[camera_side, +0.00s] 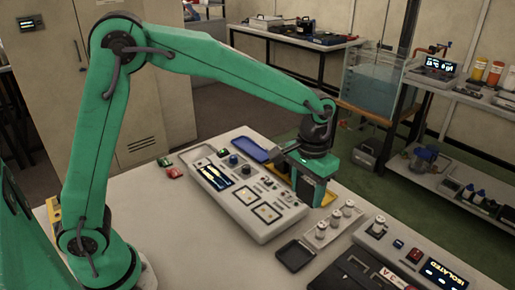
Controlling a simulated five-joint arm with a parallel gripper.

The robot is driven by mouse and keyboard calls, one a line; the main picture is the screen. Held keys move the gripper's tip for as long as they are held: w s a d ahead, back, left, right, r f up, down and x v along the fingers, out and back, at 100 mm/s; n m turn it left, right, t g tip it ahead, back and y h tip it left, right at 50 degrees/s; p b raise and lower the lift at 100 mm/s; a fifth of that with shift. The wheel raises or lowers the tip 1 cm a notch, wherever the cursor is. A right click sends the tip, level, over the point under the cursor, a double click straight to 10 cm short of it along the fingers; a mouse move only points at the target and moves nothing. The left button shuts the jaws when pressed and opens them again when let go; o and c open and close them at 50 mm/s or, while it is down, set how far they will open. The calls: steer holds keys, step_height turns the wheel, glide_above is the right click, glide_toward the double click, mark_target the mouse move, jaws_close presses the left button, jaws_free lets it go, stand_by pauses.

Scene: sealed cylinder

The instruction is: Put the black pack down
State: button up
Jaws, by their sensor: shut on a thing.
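The gripper covers much of the pack. The pack is over or in front of a yellow tray (329,199); I cannot tell whether its underside touches anything.
A grey control panel (262,222) lies left of the gripper. A blue tray (250,150) is behind it. Several white-topped cylinders (334,225) and an empty dark tray (295,256) are in front. An "ISOLATED" display (445,275) is at the right. The table's left front is clear.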

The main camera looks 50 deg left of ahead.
steer(key=s+a+r, duration=0.1)
steer(key=s, duration=0.9)
steer(key=shift+s, duration=0.35)
steer(key=shift+a, duration=0.2)
glide_above(264, 215)
step_height(264, 215, down, 7)
steer(key=shift+r, duration=0.1)
steer(key=shift+f, duration=2.05)
steer(key=shift+f, duration=0.25)
steer(key=o, duration=1.1)
steer(key=shift+o, duration=0.2)
